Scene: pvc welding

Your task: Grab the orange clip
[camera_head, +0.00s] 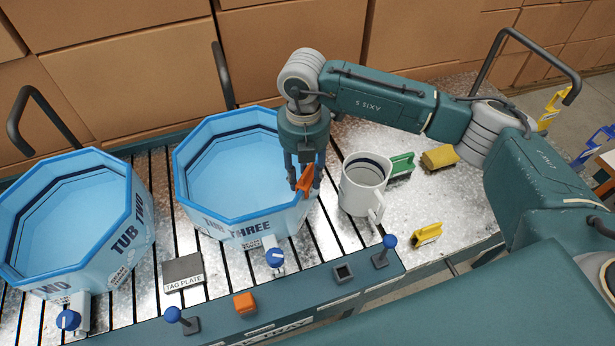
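The orange clip (305,181) is between the fingertips of my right gripper (304,184). The gripper points down and appears shut on the clip, with a finger on each side of it. In the picture, gripper and clip overlap the right rim of the blue tub marked TUB THREE (240,226), left of a white mug (356,192). The clip's exact height over the surface is hard to tell. My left gripper is not in view.
A green clip (402,166), a dull yellow clip (440,157) and a bright yellow clip (427,234) lie on the metal table at right. TUB TWO (128,222) stands at left. A tag plate (183,272) and an orange block (245,303) are in front.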

